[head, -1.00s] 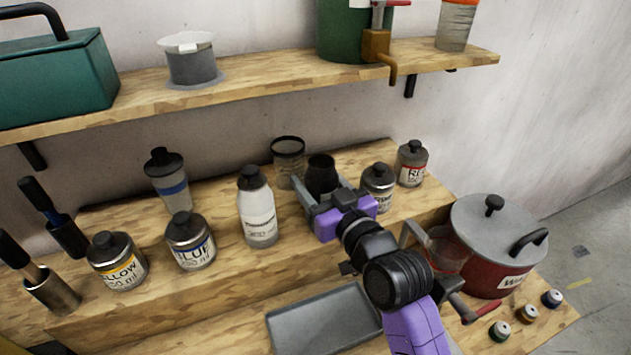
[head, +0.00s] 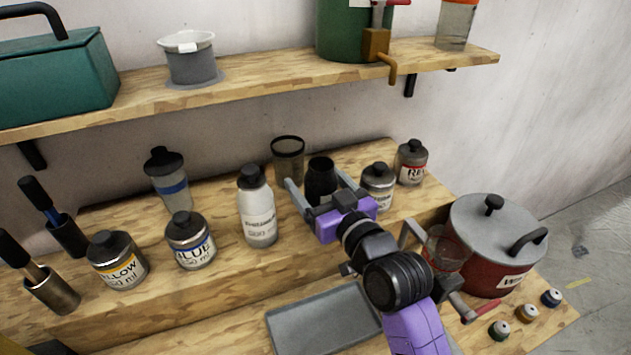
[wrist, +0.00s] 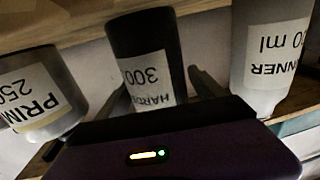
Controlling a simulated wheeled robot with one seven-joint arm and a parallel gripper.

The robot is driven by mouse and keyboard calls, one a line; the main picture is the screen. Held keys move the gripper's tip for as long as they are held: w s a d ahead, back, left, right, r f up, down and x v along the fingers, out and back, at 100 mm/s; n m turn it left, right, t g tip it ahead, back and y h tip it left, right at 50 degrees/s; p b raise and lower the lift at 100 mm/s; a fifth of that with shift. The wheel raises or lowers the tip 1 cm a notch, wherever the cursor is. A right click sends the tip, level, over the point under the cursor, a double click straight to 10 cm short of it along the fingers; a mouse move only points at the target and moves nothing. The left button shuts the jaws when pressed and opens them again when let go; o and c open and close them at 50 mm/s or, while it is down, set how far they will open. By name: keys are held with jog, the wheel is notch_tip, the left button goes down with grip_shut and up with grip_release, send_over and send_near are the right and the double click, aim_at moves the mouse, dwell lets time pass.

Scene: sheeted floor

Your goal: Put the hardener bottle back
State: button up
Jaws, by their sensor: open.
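The black hardener bottle (head: 320,184) stands upright on the raised wooden step, between the white thinner bottle (head: 257,210) and the primer bottle (head: 377,188). My gripper (head: 318,178) is open, with one finger on each side of the hardener bottle. In the wrist view the hardener bottle (wrist: 150,68) shows its white label between the two spread fingers (wrist: 160,92), with gaps beside it. The bottle's lower part is hidden behind my gripper in the head view.
A clear dark-rimmed cup (head: 288,158) stands just behind left. The red bottle (head: 411,163) is to the right. Blue (head: 190,242) and yellow (head: 118,262) bottles stand left. A grey tray (head: 320,325) and a lidded red pot (head: 490,265) are lower in front. A shelf (head: 270,78) runs above.

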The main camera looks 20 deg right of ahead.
aim_at(329, 199)
jog(key=s, duration=0.2)
jog(key=s+b, duration=0.1)
jog(key=s, duration=0.4)
jog(key=shift+s+d, duration=0.2)
jog(key=shift+d, duration=0.2)
jog(key=shift+s, duration=0.1)
